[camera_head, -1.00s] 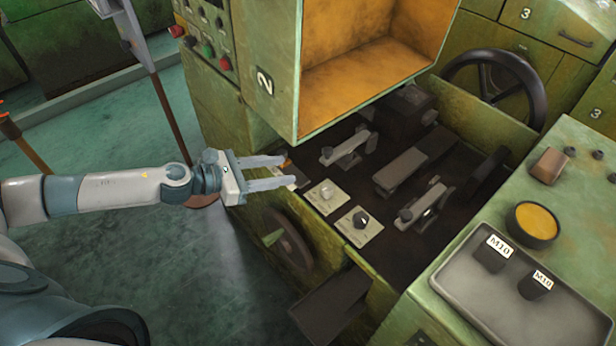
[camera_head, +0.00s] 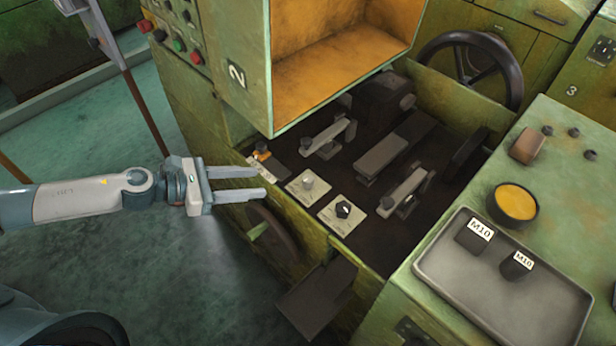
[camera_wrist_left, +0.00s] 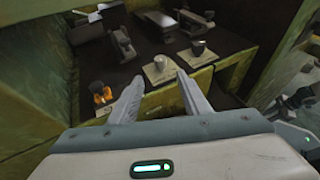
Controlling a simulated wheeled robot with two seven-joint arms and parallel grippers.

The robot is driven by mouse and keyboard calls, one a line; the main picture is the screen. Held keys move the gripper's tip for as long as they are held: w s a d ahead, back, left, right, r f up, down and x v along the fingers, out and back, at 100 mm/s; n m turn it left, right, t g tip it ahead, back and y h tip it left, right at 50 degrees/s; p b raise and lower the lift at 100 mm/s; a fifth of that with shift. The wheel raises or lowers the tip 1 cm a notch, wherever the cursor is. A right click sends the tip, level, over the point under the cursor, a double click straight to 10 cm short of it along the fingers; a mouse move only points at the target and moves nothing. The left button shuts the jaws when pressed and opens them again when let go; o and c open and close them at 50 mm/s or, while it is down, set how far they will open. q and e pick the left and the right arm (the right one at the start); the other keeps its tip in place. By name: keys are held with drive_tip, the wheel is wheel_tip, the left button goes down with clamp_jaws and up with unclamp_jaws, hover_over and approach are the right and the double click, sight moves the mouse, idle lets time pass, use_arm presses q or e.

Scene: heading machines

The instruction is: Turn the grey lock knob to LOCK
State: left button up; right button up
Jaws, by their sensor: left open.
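The grey knob (camera_head: 307,182) stands on a pale square plate in the machine's recessed bed; its lettering is too small to read. It also shows in the left wrist view (camera_wrist_left: 160,62), just beyond and between the fingers. My left gripper (camera_head: 261,183) is open and empty, just left of the knob and apart from it, with its fingers pointing toward it. The left gripper's fingers also show in the wrist view (camera_wrist_left: 160,78).
A dark knob (camera_head: 343,209) on a similar plate sits to the right, and an orange knob (camera_head: 262,151) to the left. A green cabinet (camera_head: 240,72) overhangs the bed. A handwheel (camera_head: 272,236) is below the plates. A grey tray (camera_head: 455,290) lies at right.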

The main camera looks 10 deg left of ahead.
sight(305, 180)
use_arm(q)
drive_tip(key=p+x, duration=0.1)
drive_tip(key=x, duration=1.4)
drive_tip(key=shift+p, duration=0.35)
drive_tip(key=shift+w+d+f, duration=0.25)
drive_tip(key=shift+w+d, duration=0.1)
drive_tip(key=shift+d, duration=0.15)
use_arm(e)
drive_tip(key=s+d+g, duration=0.1)
drive_tip(key=s+d, duration=0.1)
drive_tip(key=s, duration=0.4)
drive_tip(key=shift+s+d+g, duration=0.3)
drive_tip(key=shift+s+g, duration=0.05)
drive_tip(key=shift+g, duration=0.05)
drive_tip(key=shift+w, duration=0.1)
use_arm(q)
drive_tip(key=c, duration=1)
drive_tip(key=shift+c, duration=0.2)
